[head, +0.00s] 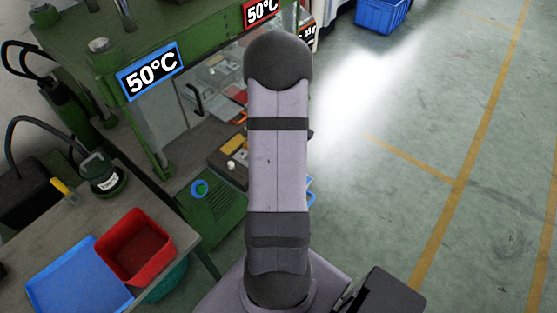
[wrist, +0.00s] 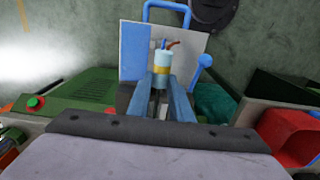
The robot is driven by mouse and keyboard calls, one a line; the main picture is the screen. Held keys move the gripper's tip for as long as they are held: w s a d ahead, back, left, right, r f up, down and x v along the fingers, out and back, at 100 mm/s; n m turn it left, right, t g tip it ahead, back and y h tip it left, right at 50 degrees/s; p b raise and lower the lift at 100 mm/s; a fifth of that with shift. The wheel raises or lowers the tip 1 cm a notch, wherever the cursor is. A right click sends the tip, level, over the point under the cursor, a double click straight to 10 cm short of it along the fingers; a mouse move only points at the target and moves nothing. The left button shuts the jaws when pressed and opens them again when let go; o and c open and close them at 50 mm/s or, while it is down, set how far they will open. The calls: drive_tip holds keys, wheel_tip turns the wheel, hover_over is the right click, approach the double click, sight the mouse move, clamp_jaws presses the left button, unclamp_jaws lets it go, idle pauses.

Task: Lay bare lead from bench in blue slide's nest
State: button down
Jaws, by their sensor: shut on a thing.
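My gripper (wrist: 162,84) is shut on the bare lead (wrist: 162,60) in the wrist view. The lead shows a pale blue body with a yellow band, and a blue and a brown wire end stick out at its top. Behind it is a plate with a blue handle (wrist: 166,5) and a blue left part, which looks like the blue slide; the lead covers its middle, so I cannot see its nest. I cannot tell whether lead and plate touch. In the head view my arm hides gripper and lead; a bit of blue (head: 311,190) shows beside it.
The green press (head: 160,150) carries a blue 50°C sign (head: 151,72) and a red one (head: 262,10). A red bin (head: 135,246) and a blue tray (head: 80,280) sit on the bench at lower left.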

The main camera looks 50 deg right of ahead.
drive_tip(key=shift+f+b, duration=2)
drive_tip(key=shift+f, duration=1.15)
drive_tip(key=c, duration=1.5)
unclamp_jaws()
drive_tip(key=shift+r, duration=0.15)
drive_tip(key=shift+r+b, duration=0.95)
drive_tip(key=shift+r, duration=2.6)
